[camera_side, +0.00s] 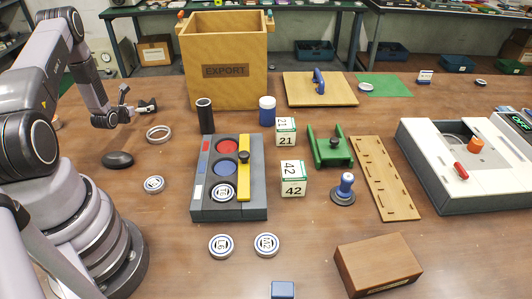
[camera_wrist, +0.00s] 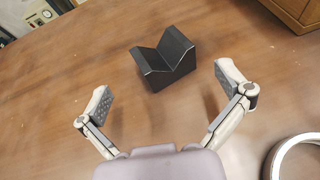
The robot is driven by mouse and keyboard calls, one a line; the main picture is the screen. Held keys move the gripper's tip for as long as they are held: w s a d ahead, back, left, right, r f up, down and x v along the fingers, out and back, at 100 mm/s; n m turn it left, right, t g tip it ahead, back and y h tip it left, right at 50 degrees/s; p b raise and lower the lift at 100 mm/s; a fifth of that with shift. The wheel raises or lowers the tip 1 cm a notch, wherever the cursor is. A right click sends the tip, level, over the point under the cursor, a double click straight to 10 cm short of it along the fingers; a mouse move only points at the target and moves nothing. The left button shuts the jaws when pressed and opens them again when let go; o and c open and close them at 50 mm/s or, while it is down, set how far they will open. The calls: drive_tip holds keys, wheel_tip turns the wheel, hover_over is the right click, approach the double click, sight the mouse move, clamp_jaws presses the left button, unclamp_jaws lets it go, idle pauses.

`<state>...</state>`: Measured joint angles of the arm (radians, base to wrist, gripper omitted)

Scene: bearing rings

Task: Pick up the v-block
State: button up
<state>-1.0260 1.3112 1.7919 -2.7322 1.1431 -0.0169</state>
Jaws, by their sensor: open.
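The v-block is black with a V-shaped notch. In the wrist view the v-block (camera_wrist: 166,66) stands on the wooden table, ahead of my fingertips and roughly centred between them. In the side view it is the small dark shape (camera_side: 148,105) at the left of the table, just right of my gripper (camera_side: 127,108). In the wrist view my gripper (camera_wrist: 165,91) is open and empty, with its two fingers spread wide on either side. No contact with the block shows.
A metal ring (camera_side: 159,134) lies near the block, also at lower right in the wrist view (camera_wrist: 277,158). The wooden EXPORT box (camera_side: 225,88) stands to the right. A black oval object (camera_side: 118,159) lies nearer the camera. Bare tabletop surrounds the block.

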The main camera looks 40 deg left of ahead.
sight(147, 104)
drive_tip(key=x, duration=0.5)
drive_tip(key=shift+w, duration=0.2)
drive_tip(key=c, duration=1)
drive_tip(key=shift+a, duration=0.1)
drive_tip(key=shift+c, duration=0.8)
drive_tip(key=shift+r, duration=0.1)
